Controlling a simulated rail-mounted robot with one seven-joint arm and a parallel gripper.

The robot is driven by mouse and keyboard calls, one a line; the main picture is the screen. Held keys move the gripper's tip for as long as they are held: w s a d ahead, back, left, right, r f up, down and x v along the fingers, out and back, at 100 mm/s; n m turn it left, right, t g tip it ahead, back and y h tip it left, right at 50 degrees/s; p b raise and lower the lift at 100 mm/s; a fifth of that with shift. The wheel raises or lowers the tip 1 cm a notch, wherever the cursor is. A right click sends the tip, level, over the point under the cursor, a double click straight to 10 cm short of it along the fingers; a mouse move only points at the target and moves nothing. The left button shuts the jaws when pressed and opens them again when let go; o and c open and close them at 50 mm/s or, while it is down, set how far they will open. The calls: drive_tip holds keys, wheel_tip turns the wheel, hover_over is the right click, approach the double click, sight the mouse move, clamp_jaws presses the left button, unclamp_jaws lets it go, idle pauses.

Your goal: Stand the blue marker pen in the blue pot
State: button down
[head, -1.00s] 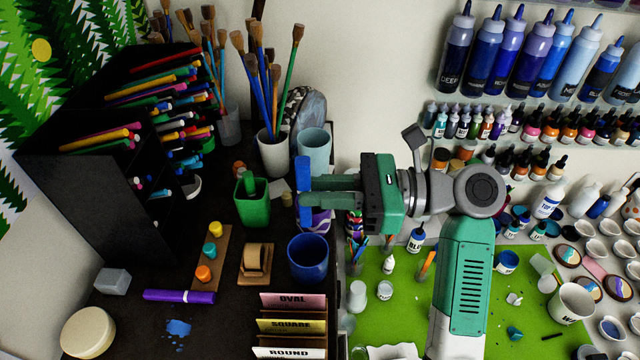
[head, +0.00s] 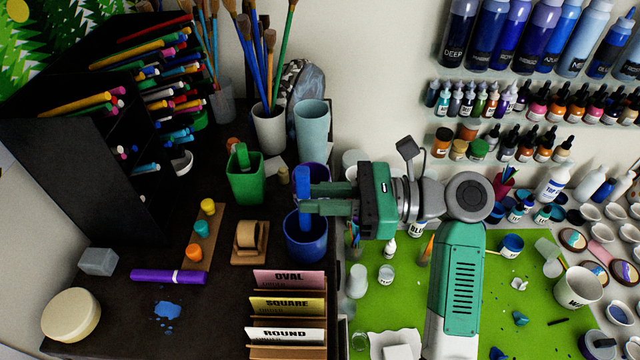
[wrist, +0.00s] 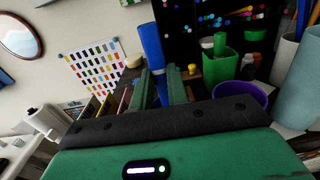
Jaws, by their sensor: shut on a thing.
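My gripper (head: 308,198) is shut on the blue marker pen (head: 302,180) and holds it upright. In the head view the pen's lower end overlaps the opening of the blue pot (head: 306,246). I cannot tell how far it reaches below the rim. In the wrist view the pen (wrist: 150,45) rises between my two green fingers (wrist: 160,90), leaning slightly in the picture. I cannot make out the blue pot there.
A purple pot (head: 316,174) stands just behind the blue pot. A green pot (head: 246,184), a tape dispenser (head: 249,243) and label cards (head: 288,308) are close by. A pale blue cup (head: 312,130) and a brush cup (head: 270,132) stand farther back.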

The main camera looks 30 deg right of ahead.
drive_tip(key=shift+f, duration=1.65)
drive_tip(key=c, duration=1.3)
unclamp_jaws()
drive_tip(key=b+v, duration=0.1)
drive_tip(key=v, duration=0.6)
drive_tip(key=shift+s+d+b, duration=0.2)
drive_tip(key=shift+d+b, duration=0.1)
drive_tip(key=shift+d, duration=0.05)
